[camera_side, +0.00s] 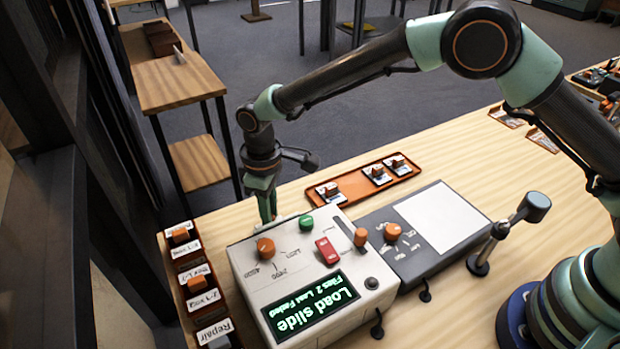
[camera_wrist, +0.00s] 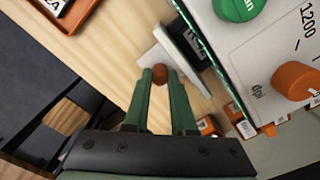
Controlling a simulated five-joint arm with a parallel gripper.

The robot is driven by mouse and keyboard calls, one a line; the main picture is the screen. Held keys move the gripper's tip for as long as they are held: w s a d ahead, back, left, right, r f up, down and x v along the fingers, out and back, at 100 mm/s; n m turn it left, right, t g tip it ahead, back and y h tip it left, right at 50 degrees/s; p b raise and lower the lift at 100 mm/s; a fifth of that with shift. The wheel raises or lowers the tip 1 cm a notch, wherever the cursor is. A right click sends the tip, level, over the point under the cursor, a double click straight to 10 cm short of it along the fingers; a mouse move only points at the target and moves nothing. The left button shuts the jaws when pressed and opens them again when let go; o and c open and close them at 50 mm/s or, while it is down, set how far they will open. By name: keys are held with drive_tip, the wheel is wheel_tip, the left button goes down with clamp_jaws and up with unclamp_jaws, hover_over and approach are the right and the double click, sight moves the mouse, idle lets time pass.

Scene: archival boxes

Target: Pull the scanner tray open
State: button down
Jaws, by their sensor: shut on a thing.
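The scanner (camera_side: 250,290) is a pale box with knobs, a red switch and a green-lit screen that reads "Load slide". My gripper (camera_side: 268,215) is down at its far side, where the tray is mostly hidden in the side view. In the wrist view my gripper (camera_wrist: 160,85) is shut on the tray's round brown knob (camera_wrist: 160,73). The knob sits on the scanner tray's white front plate (camera_wrist: 148,56). A dark part with a white label shows between the front plate and the scanner body (camera_wrist: 226,48), so the plate stands out from the body.
An orange tray (camera_side: 345,190) with several small labelled holders lies behind the scanner. A row of labelled trays (camera_side: 187,247) runs along its left side. A grey unit with a white panel (camera_side: 440,217) adjoins it on the right. Bare wood lies around my gripper in the wrist view.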

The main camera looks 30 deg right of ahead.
drive_tip(key=shift+w+a, duration=0.15)
drive_tip(key=shift+w, duration=3.4)
drive_tip(key=shift+r, duration=0.1)
drive_tip(key=c, duration=1)
unclamp_jaws()
wheel_tip(320, 180, up, 12)
